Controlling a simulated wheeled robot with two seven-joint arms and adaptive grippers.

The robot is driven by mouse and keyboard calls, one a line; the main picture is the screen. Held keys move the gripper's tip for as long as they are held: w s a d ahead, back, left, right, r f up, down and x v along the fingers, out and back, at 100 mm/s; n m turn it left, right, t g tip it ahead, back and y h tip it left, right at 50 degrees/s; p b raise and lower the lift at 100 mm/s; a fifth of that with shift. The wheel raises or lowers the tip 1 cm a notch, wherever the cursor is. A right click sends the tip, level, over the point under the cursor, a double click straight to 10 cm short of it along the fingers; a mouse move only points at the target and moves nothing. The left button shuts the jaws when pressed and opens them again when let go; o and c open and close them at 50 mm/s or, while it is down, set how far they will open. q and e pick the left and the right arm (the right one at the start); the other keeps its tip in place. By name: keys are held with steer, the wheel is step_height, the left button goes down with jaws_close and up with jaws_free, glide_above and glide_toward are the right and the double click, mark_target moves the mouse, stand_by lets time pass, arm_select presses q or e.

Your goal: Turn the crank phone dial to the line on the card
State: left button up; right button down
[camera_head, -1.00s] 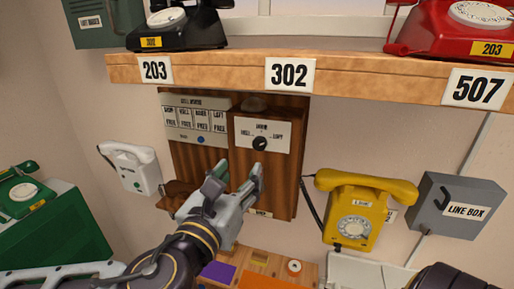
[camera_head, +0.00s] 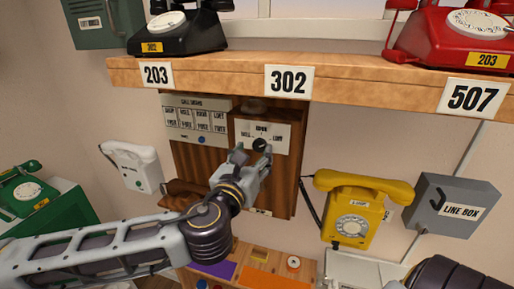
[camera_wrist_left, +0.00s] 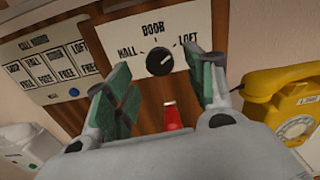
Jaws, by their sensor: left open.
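The crank phone is a wooden wall box (camera_head: 284,185) under the shelf. Its black dial knob (camera_head: 262,144) sits on a white plate marked HALL, a middle word and LOFT. In the left wrist view the knob (camera_wrist_left: 159,61) has a pale mark that seems to slant up to the right. My right gripper is out of view.
A shelf (camera_head: 220,68) with black and red phones overhangs the box. A yellow phone (camera_head: 352,225) and grey line box (camera_head: 455,207) are right; a white phone (camera_head: 135,168) is left. A red piece (camera_wrist_left: 171,116) shows between the fingers.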

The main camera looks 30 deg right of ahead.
mark_target(259, 147)
arm_select(q)
steer(key=shift+p+x, duration=0.3)
steer(key=shift+x, duration=1.35)
steer(key=c, duration=1)
